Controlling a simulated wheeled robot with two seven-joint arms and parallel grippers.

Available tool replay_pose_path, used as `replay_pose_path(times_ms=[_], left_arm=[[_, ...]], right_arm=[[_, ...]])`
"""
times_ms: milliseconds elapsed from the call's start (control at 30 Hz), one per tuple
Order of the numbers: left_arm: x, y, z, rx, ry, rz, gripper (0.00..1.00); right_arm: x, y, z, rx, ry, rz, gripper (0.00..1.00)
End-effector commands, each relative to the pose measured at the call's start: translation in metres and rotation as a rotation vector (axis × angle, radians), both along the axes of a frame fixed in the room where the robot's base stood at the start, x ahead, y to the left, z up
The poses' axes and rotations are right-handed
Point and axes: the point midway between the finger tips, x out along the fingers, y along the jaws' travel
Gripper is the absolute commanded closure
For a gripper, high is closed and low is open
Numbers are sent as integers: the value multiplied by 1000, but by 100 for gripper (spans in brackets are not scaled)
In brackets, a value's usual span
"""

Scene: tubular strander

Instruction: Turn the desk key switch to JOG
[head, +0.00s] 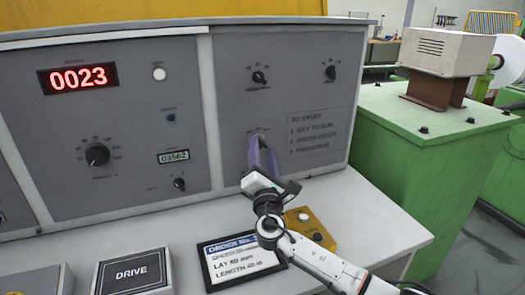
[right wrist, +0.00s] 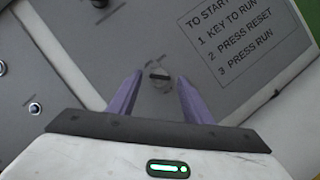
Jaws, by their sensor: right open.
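The key switch (right wrist: 158,76) is a small round fitting with a dark bar across it, on the grey panel in the right wrist view. My right gripper (right wrist: 160,79) has its two purple fingers open, one on each side of the switch, with a gap on both sides. In the head view my right gripper (head: 262,155) points at the right-hand panel and hides most of the switch. Whether the fingertips touch the panel cannot be told. The labels around the switch are too blurred to read. My left gripper is not in view.
A "TO START" list (head: 318,132) is printed right of the switch; knobs (head: 259,77) sit above. A yellow button box (head: 309,227) and an order sign (head: 240,258) stand on the desk near my right arm. A green machine housing (head: 425,150) stands right.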

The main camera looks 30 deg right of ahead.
Motion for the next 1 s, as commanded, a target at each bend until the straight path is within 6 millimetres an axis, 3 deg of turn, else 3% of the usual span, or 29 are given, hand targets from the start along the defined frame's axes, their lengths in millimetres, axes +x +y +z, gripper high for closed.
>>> replay_pose_path(times_ms=[267, 533, 1000], left_arm=[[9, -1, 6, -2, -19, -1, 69], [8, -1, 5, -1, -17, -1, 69], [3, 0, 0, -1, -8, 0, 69]], right_arm=[[2, -1, 1, 0, -1, 1, 55], [1, -1, 1, 0, 0, 0, 96], [2, 1, 2, 133, -34, 0, 96]])
